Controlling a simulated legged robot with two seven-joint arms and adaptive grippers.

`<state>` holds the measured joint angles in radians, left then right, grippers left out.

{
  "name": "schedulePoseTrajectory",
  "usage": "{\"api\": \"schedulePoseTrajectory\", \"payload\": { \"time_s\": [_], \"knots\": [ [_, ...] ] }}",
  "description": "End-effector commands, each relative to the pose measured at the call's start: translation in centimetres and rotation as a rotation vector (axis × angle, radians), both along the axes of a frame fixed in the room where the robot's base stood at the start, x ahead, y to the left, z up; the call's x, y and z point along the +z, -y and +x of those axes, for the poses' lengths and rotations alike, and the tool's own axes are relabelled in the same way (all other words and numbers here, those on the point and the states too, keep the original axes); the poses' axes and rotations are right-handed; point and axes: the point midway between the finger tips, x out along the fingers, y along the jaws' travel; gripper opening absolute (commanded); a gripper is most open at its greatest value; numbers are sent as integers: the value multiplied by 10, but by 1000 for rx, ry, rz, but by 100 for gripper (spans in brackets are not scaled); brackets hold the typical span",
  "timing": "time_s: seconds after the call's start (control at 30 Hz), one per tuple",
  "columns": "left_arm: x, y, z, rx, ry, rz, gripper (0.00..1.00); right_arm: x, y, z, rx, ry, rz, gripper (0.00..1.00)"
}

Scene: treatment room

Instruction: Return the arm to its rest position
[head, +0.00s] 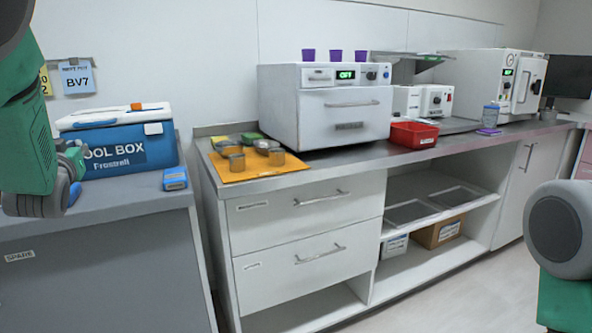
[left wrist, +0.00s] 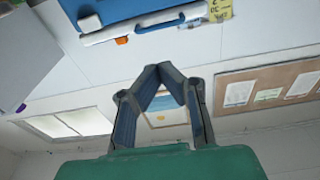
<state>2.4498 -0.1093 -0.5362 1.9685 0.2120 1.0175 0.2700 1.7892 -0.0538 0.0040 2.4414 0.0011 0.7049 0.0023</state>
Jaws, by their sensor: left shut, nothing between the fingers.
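My left arm, green and grey, comes in at the left edge of the head view. Its gripper (head: 74,178) is partly hidden by the arm and hangs in front of the blue cool box. In the left wrist view the two dark fingers of my left gripper (left wrist: 158,72) meet at their tips, with nothing between them. A green and grey link of my right arm (head: 556,228) shows at the right edge of the head view. My right gripper is out of the picture.
The blue cool box (head: 122,146) and a small blue device (head: 175,179) stand on the grey cabinet (head: 110,212). On the counter are an orange mat (head: 240,176) with metal cups, a white oven (head: 330,117) and a red bin (head: 413,135). Floor is free at the lower right.

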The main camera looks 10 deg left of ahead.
Motion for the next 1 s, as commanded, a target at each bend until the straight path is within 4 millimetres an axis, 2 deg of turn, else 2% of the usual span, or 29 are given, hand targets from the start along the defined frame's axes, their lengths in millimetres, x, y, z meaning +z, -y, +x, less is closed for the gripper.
{"api": "schedulePoseTrajectory", "payload": {
  "time_s": [0.03,0.17,0.37,0.47,0.57,0.67,0.7,0.8,0.87,0.9,0.97,1.0],
  "knots": [
    [-13,-1,0,0,-25,-10,0,1,0,1,1,1,0,40],
    [-42,3,-3,-8,-90,-28,0,3,-1,1,1,2,1,40],
    [-98,28,-12,-30,-229,-53,0,9,-1,0,2,1,1,40],
    [-136,45,-22,-45,-323,-68,0,12,0,0,2,1,1,40],
    [-185,63,-40,-66,-449,-97,0,17,0,0,1,1,1,40],
    [-247,86,-72,-99,-614,-137,0,23,0,0,1,1,0,40],
    [-272,96,-89,-115,-684,-155,0,25,0,0,0,1,0,40],
    [-326,123,-136,-157,-859,-199,0,31,0,0,1,1,0,40],
    [-355,141,-168,-186,-966,-225,0,35,0,0,1,1,0,40],
    [-372,153,-191,-205,-1035,-243,0,37,0,0,1,1,1,40],
    [-393,171,-228,-237,-1142,-270,0,41,0,0,1,1,1,40],
    [-404,184,-252,-258,-1208,-287,0,43,0,0,1,1,1,40]
  ]
}}
